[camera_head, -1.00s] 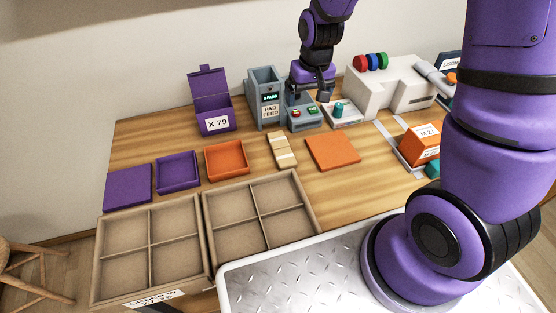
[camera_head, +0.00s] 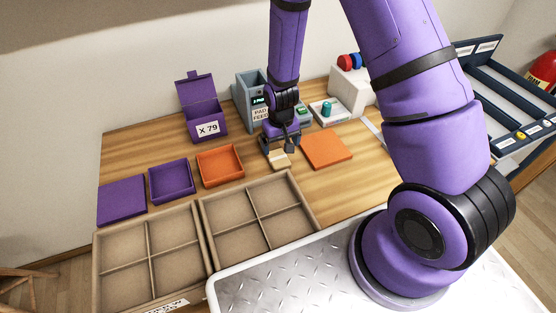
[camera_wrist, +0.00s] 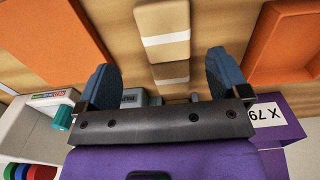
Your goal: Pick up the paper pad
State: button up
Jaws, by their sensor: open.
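The paper pad (camera_head: 280,160) is a small tan stack with a pale band, lying on the wooden table between the orange tray and the orange flat panel. It also shows in the wrist view (camera_wrist: 163,22), at the top centre between the fingers. My gripper (camera_head: 279,146) is over the pad's far end in the head view and hides that part. In the wrist view my gripper (camera_wrist: 162,78) has its two blue-grey fingers apart, one on each side of the pad's line, with nothing held. I cannot tell the exact height above the pad.
The orange tray (camera_head: 220,181) is left of the pad and the orange panel (camera_head: 328,149) right of it. The grey pad feed machine (camera_head: 247,96) stands behind. Divided cardboard boxes (camera_head: 237,257) lie in front. A purple box (camera_head: 202,117) stands at the back left.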

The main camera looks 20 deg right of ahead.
aim_at(278, 158)
jog(key=shift+a+f, duration=0.2)
jog(key=shift+f, duration=1.4)
jog(key=shift+a+f, duration=0.15)
jog(key=shift+f, duration=1.4)
jog(key=shift+c, duration=0.2)
jog(key=c, duration=0.9)
